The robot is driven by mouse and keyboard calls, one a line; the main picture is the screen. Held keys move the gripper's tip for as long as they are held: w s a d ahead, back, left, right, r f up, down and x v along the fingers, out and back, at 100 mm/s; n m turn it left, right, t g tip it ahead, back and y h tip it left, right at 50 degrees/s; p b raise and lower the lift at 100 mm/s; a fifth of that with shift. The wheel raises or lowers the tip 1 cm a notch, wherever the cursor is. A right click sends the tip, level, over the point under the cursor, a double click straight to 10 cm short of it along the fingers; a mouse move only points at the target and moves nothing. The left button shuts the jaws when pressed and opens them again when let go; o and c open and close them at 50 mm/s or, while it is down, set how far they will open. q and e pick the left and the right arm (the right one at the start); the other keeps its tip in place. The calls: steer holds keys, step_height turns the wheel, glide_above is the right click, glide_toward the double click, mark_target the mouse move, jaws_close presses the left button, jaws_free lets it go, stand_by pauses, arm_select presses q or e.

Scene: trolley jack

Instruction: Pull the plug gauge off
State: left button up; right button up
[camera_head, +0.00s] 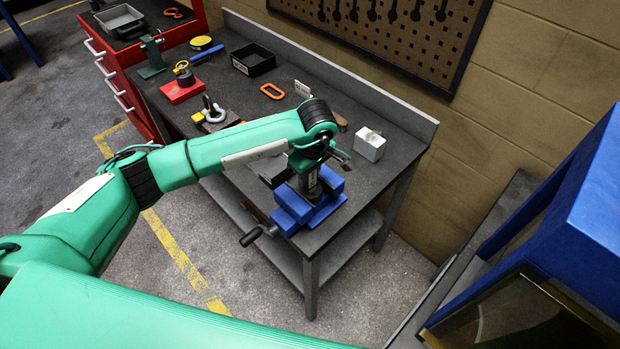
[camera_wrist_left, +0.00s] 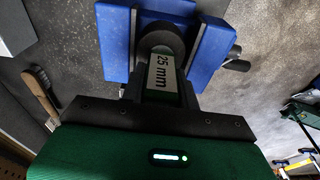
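The plug gauge (camera_wrist_left: 161,72), with a white "25 mm" label on its handle, stands at a blue vise (camera_head: 292,208) on the bench corner. In the left wrist view, a dark round part (camera_wrist_left: 160,38) lies at its far end between the blue jaws (camera_wrist_left: 211,45). My left gripper (camera_head: 332,160) is over the vise at the gauge's upper end. In the left wrist view its fingers (camera_wrist_left: 161,88) lie on both sides of the handle; I cannot tell whether they touch it. How deep the gauge sits is hidden. My right gripper is not in view.
A pale block (camera_head: 370,145) stands on the grey bench right of the vise. A shackle (camera_head: 214,112), a red block (camera_head: 182,92), an orange link (camera_head: 272,91) and a black tray (camera_head: 253,60) lie farther back. A large blue cabinet (camera_head: 590,200) stands at right.

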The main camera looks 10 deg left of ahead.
arm_select(q)
steer(key=shift+c, duration=1)
steer(key=shift+r+p, duration=0.65)
steer(key=shift+r, duration=1.9)
steer(key=shift+r+p, duration=0.45)
steer(key=shift+r, duration=2.05)
